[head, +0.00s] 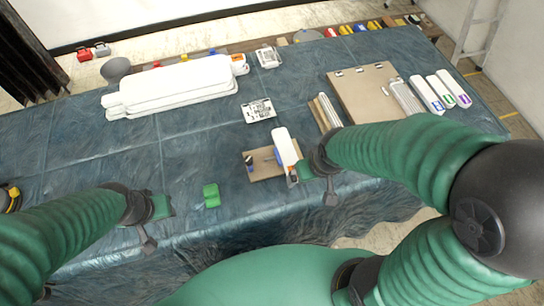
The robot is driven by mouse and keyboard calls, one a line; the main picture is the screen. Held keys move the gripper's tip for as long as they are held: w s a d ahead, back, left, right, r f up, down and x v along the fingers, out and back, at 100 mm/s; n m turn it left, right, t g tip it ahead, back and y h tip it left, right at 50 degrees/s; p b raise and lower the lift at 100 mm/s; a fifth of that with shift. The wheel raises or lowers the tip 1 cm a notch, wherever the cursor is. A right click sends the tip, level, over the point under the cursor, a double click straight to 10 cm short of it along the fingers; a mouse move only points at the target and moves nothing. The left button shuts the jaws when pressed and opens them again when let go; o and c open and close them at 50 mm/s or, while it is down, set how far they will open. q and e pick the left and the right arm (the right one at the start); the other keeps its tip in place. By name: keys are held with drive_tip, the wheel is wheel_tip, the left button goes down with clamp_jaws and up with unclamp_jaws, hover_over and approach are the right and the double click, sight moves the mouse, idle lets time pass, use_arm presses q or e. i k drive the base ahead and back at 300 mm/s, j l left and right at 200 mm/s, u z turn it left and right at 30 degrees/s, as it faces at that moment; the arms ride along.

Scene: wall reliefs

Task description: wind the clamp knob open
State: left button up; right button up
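A small brown wooden board (262,173) lies near the front edge of the table. On it are a small dark blue piece (249,162) and a thin rod. A white part (285,145) with a blue patch stands at its right side. I cannot tell which small piece is the clamp knob. My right gripper (296,172) is at the board's right edge, close to or touching the base of the white part. Its fingers are too small to read. My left gripper (170,206) is over the front of the table, apart from the board; its fingers are not clear.
A green block (211,195) lies between my grippers. Stacked white panels (170,88) lie at the back left. A printed card (258,110) is behind the board. A large brown panel (362,92) and labelled white pieces (440,92) are at the right. The left tabletop is clear.

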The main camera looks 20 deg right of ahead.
sight(248, 160)
drive_tip(key=k+l+u, duration=0.1)
drive_tip(key=u, duration=0.25)
drive_tip(key=k+u, duration=0.5)
drive_tip(key=u, duration=0.25)
